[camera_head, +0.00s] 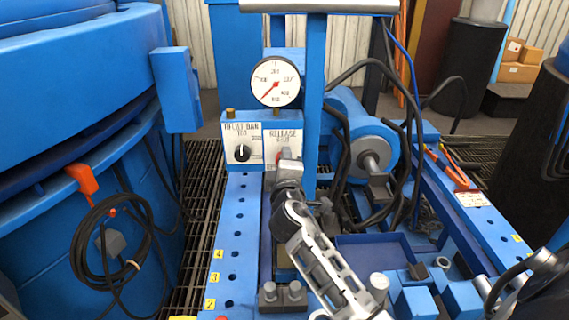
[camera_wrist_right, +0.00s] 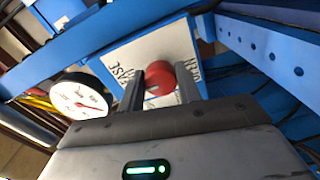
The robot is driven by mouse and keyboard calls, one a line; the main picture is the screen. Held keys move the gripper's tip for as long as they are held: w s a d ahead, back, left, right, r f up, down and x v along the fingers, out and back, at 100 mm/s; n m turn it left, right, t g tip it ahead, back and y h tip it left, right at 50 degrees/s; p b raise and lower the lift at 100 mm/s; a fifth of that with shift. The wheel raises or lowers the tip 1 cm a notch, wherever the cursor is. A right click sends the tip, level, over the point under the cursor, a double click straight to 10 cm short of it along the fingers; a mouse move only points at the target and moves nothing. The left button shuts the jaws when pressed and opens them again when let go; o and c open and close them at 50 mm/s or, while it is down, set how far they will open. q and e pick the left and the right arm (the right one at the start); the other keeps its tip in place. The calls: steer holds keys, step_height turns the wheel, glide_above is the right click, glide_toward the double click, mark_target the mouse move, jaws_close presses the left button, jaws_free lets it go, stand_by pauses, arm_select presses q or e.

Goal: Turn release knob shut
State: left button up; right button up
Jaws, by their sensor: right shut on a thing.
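The red release knob (camera_wrist_right: 159,77) sits on a white plate lettered RELEASE (camera_head: 284,134), on the blue control box. In the right wrist view, the two dark fingers of my right gripper (camera_wrist_right: 162,88) stand on either side of the knob and are shut on it. In the head view, my right gripper (camera_head: 284,160) reaches up to the plate from below and hides most of the knob. A round pressure gauge (camera_head: 276,81) stands above the box; it also shows in the right wrist view (camera_wrist_right: 82,98). My left gripper is not in view.
A black knob (camera_head: 242,152) on a second white plate is close left of my right gripper. A blue upright post (camera_head: 314,100) and black hoses (camera_head: 345,150) are close on the right. A blue rail with holes (camera_head: 236,240) runs below the box.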

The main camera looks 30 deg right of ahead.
steer(key=shift+f, duration=0.1)
steer(key=o, duration=1)
steer(key=v, duration=1.2)
